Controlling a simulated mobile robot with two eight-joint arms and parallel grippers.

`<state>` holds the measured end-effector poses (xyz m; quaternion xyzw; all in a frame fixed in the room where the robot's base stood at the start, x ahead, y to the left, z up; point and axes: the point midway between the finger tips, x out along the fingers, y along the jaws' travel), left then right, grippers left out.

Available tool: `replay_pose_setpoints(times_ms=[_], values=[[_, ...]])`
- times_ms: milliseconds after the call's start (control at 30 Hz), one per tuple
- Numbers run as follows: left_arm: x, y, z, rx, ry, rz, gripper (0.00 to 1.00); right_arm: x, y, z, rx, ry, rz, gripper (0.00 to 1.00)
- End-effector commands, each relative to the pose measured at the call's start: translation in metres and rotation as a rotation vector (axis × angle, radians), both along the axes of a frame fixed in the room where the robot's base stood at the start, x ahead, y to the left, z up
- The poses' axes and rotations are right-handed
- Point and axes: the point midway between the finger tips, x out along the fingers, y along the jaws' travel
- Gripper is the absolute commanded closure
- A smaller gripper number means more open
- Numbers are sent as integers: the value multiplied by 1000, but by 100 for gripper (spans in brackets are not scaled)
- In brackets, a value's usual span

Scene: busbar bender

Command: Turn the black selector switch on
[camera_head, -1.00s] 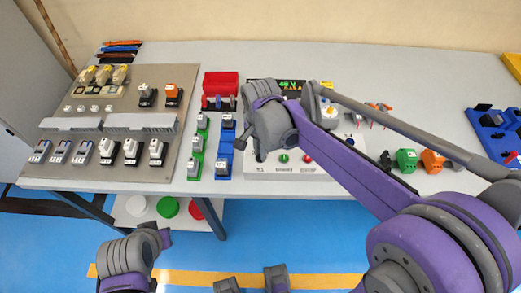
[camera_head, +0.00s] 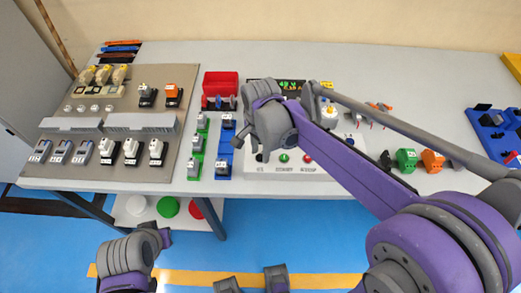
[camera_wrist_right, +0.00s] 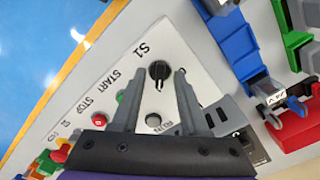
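The black selector switch (camera_wrist_right: 158,71) sits on the white control panel (camera_wrist_right: 128,58), beside the label S1. Its pale pointer mark faces the bottom of the wrist picture. In the head view the switch (camera_head: 259,157) shows as a small dark spot below my right wrist. My right gripper (camera_wrist_right: 158,74) is open, its two fingers apart, with the knob showing between their tips; I cannot tell whether they touch it. In the head view the right gripper (camera_head: 239,139) is mostly hidden by its own wrist.
A green START button (camera_head: 283,158) and a red STOP button (camera_head: 307,159) are beside the switch. Blue holders (camera_head: 223,160) and green holders (camera_head: 195,165) stand left of the panel. The table's front edge is close.

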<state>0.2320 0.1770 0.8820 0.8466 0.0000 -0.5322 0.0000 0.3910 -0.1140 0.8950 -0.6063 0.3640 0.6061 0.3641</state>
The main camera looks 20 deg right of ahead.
Motion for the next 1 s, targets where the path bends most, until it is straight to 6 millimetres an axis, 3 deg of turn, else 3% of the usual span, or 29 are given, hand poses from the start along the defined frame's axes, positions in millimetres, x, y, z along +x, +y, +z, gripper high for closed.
replay_pose_setpoints(times_ms=[367, 800, 1000], values=[[0, 0, 1, 0, 0, 0, 100, 0, 0, 9, 0, 0, 1, 56], [2, 0, 10, 0, -4, 0, 100, 0, 0, 90, 0, 0, 1, 56], [2, 0, 11, 0, -5, 0, 100, 0, 0, 107, 0, 0, 1, 56]])
